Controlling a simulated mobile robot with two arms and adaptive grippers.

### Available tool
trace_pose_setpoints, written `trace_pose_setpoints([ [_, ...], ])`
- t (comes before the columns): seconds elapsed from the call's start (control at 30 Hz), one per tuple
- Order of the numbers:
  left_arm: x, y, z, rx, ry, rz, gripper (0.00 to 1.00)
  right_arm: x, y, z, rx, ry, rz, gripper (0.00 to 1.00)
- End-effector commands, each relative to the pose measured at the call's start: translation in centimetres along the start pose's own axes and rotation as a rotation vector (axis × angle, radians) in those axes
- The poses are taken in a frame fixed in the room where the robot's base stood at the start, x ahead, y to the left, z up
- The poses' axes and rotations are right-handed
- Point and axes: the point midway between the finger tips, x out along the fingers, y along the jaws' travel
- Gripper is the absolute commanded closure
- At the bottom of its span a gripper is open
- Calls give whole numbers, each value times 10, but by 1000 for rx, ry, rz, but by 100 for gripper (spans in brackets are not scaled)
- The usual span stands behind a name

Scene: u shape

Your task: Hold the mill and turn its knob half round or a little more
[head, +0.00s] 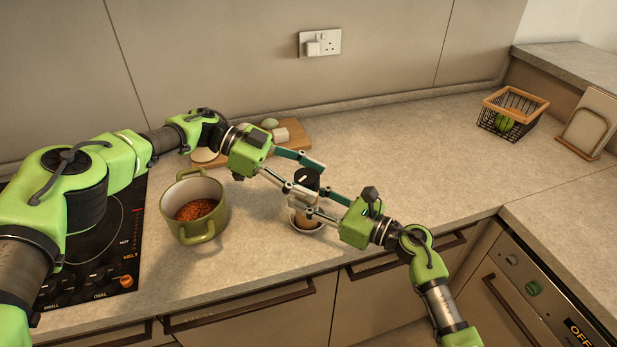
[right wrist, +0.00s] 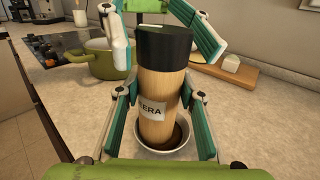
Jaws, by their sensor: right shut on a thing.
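The mill has a light wooden body (right wrist: 158,88) with a white label and a black knob (head: 306,179) on top. The knob also shows in the right wrist view (right wrist: 163,43). My right gripper (right wrist: 156,105) is shut on the wooden body, one finger on each side. My left gripper (head: 312,182) is open, its fingers apart on either side of the knob; the right wrist view shows them near the knob's sides. The mill is upright over a small white bowl (right wrist: 190,150) with something brown inside. Whether its base touches the bowl is hidden.
A green pot (head: 182,226) with reddish-brown food stands left of the mill, beside a black hob (head: 125,225). A wooden board (head: 292,137) with pale items lies behind. A wire basket (head: 512,113) stands at the far right. The counter right of the mill is clear.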

Motion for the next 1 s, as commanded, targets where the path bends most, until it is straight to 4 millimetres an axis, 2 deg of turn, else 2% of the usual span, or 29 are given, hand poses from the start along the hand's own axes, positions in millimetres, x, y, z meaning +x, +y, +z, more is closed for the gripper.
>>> trace_pose_setpoints([
  [0.17, -10, 0, 1, 0, -1, -2, 45, -1, -1, -1, 1, 2, -3, 99],
  [0.4, -50, -1, 0, 0, 1, -4, 45, -1, -2, -1, 0, 2, -5, 99],
  [0.6, -72, -1, 0, 0, 1, -2, 45, -1, -3, -1, 0, 2, -6, 99],
  [1.0, -74, -1, 0, 2, 4, -3, 45, -1, -3, -1, -1, 2, -6, 99],
])
